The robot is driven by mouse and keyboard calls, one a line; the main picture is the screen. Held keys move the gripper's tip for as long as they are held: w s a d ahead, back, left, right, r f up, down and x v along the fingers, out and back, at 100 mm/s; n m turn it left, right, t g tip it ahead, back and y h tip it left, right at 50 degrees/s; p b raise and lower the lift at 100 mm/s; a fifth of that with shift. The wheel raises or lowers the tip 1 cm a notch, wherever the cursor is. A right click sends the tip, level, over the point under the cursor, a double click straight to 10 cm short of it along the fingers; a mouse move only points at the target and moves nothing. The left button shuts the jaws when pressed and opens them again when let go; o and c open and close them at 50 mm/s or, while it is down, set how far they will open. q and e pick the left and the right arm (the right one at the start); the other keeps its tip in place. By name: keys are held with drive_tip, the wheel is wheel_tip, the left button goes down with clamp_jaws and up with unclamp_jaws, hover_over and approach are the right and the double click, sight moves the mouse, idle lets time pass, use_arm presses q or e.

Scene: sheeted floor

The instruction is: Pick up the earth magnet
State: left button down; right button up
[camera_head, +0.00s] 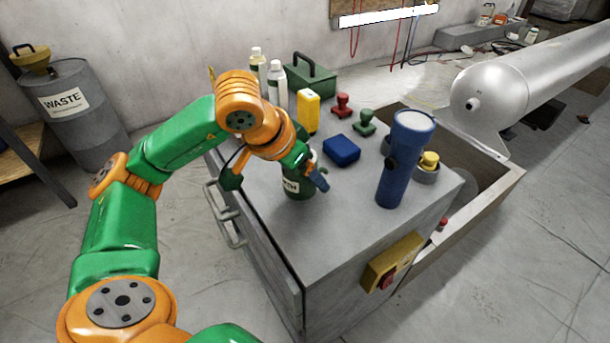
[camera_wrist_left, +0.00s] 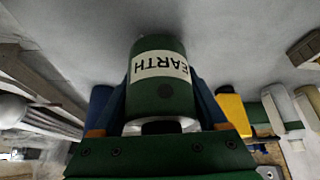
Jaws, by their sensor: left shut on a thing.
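The earth magnet (camera_head: 292,188) is a dark green cylinder with a white label, at the left part of the grey cabinet top. In the left wrist view the earth magnet (camera_wrist_left: 162,92) shows its label reading EARTH, upside down, between two blue fingers. My left gripper (camera_head: 304,172) comes down from above and is shut on it. The gripper and arm hide its upper part in the head view. It looks upright, at or very near the cabinet top; I cannot tell whether it touches. My right gripper is not in view.
On the grey cabinet top (camera_head: 330,225) stand a blue block (camera_head: 341,150), a yellow block (camera_head: 308,110), red (camera_head: 343,105) and green (camera_head: 364,122) knobbed pieces, a tall blue cylinder (camera_head: 400,165), white bottles (camera_head: 277,82) and a green box (camera_head: 311,80). The front part is clear.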

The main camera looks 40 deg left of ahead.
use_arm(q)
drive_tip(key=s+a+r+b, duration=0.1)
drive_tip(key=s+a+r, duration=0.6)
drive_tip(key=s+r, duration=0.4)
drive_tip(key=shift+s+a+r, duration=0.2)
drive_tip(key=shift+s+a, duration=0.05)
drive_tip(key=shift+s, duration=0.15)
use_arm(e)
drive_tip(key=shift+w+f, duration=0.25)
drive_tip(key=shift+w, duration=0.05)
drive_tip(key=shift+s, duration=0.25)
